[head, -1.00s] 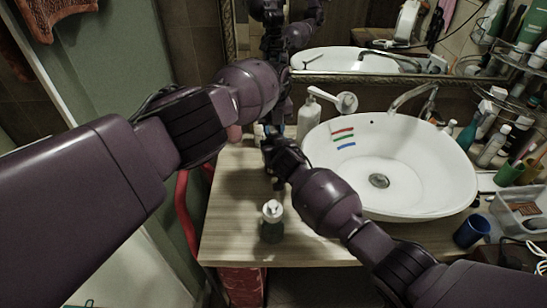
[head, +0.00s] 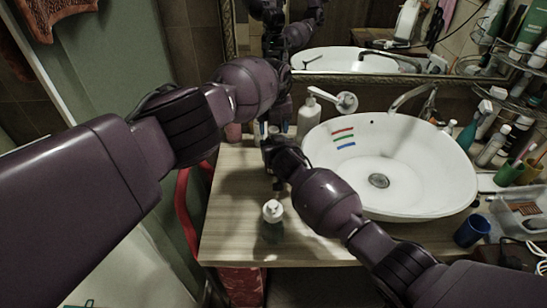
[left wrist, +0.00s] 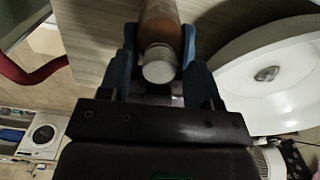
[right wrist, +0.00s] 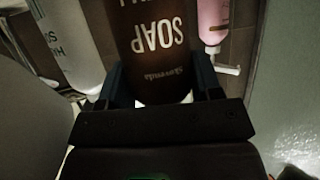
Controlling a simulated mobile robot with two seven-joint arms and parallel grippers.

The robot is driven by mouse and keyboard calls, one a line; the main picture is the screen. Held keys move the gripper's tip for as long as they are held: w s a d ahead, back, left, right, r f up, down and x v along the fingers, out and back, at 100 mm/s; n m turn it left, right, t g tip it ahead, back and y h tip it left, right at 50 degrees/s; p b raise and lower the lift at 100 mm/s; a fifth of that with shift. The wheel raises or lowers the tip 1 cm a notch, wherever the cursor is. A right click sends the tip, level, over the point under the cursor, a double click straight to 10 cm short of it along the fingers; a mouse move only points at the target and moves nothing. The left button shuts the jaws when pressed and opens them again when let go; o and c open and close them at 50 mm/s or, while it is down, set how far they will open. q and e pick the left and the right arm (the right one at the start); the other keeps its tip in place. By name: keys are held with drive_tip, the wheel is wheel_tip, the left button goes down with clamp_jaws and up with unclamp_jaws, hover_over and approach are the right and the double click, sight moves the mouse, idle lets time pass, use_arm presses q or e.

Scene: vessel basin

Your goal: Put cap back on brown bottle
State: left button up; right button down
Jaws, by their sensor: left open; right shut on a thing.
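A brown bottle (left wrist: 160,20) shows in the left wrist view with a pale round cap (left wrist: 159,64) at its near end. The cap appears to sit on the bottle's mouth; I cannot tell whether it is fully seated. My left gripper (left wrist: 160,35) is open, with its blue fingers on either side of the bottle. In the right wrist view, my right gripper (right wrist: 158,75) is shut on the brown bottle (right wrist: 155,45), whose label reads SOAP upside down. In the head view, my arms hide the bottle and cap.
A pump bottle (head: 273,212) stands at the counter front. A white pump bottle (head: 308,117) stands behind, left of the white basin (head: 420,165). A pink bottle (right wrist: 212,20) is beyond the right gripper. A blue cup (head: 471,232) is at right. The front-left counter (head: 230,225) is clear.

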use_arm(q)
drive_tip(key=shift+r, duration=2)
drive_tip(key=shift+c, duration=0.4)
drive_tip(key=shift+r+n, duration=1.7)
drive_tip(key=shift+r, duration=0.05)
wheel_tip(320, 180, down, 6)
drive_tip(key=shift+s+r, duration=0.1)
drive_tip(key=shift+r, duration=0.05)
drive_tip(key=shift+f, duration=1.15)
